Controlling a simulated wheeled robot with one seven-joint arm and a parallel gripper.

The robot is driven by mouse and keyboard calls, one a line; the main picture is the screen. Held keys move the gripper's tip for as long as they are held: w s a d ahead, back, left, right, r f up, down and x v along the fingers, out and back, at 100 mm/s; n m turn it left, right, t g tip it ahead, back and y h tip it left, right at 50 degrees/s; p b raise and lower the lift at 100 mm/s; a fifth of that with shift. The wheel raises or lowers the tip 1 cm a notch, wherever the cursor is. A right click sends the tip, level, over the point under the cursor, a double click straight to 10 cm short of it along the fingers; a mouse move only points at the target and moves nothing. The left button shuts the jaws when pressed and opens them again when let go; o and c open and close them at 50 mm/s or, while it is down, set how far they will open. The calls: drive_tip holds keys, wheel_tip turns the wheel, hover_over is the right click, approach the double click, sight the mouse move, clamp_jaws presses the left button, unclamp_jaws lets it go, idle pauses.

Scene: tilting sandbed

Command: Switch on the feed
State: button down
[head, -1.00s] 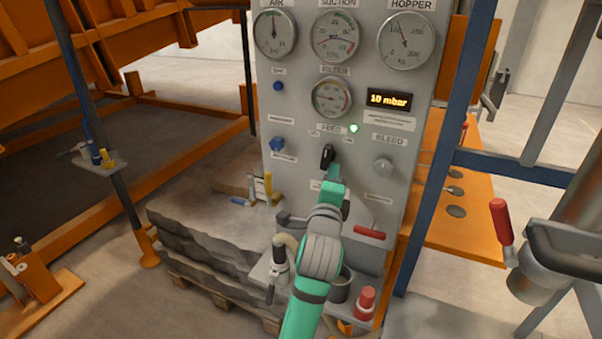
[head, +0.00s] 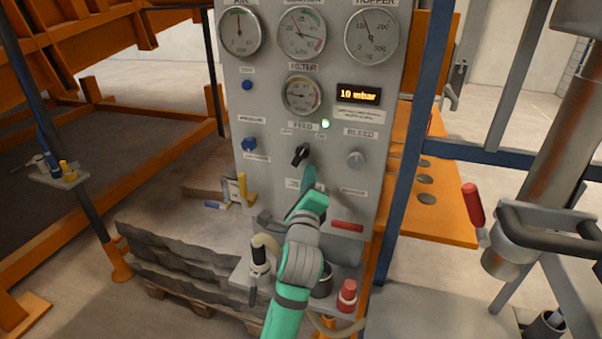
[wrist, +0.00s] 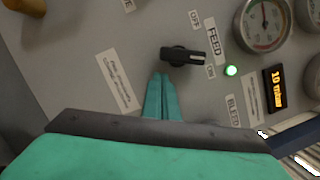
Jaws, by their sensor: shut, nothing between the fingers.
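The feed switch is a black rotary knob (head: 300,155) on the grey panel, below the FEED label. In the wrist view the knob (wrist: 184,57) shows a white mark at its right end, on the side of the OFF and ON labels and nearer ON. In the head view it is tilted, its upper end to the right. A green lamp (head: 325,123) beside the label is lit; it also shows in the wrist view (wrist: 231,70). My green gripper (head: 309,176) is shut and empty, its tips (wrist: 160,80) just below the knob. I cannot tell whether they touch it.
Around the knob are the bleed knob (head: 356,160), a blue knob (head: 249,145), gauges (head: 301,95) and a display (head: 359,95) reading 10 mbar. Below, a red handle (head: 347,226) and a red-topped part (head: 347,296) stick out. A blue post (head: 408,160) stands right of the panel.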

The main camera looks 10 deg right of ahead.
drive_tip(key=d+v, duration=0.2)
drive_tip(key=v, duration=0.9)
drive_tip(key=shift+s+f, duration=0.35)
drive_tip(key=shift+f, duration=0.05)
drive_tip(key=shift+d, duration=0.15)
drive_tip(key=s+a+f+n+y, duration=0.2)
drive_tip(key=s+a+f+n, duration=0.1)
drive_tip(key=s+f+n, duration=0.7)
drive_tip(key=s+a+f+n+y, duration=0.25)
drive_tip(key=s+f+n, duration=0.45)
drive_tip(key=f, duration=0.5)
drive_tip(key=s+a+f+n+g, duration=0.1)
drive_tip(key=s+a+f+n, duration=0.1)
drive_tip(key=s, duration=0.6)
drive_tip(key=s+a+f+n+g+y, duration=0.1)
drive_tip(key=s+a+f+n, duration=0.2)
drive_tip(key=s, duration=0.5)
drive_tip(key=s+a+f+n+g, duration=0.1)
drive_tip(key=s+a+f+n, duration=0.2)
drive_tip(key=s+a+n, duration=0.2)
drive_tip(key=v, duration=0.3)
drive_tip(key=shift+s+f, duration=0.3)
drive_tip(key=shift+f, duration=0.15)
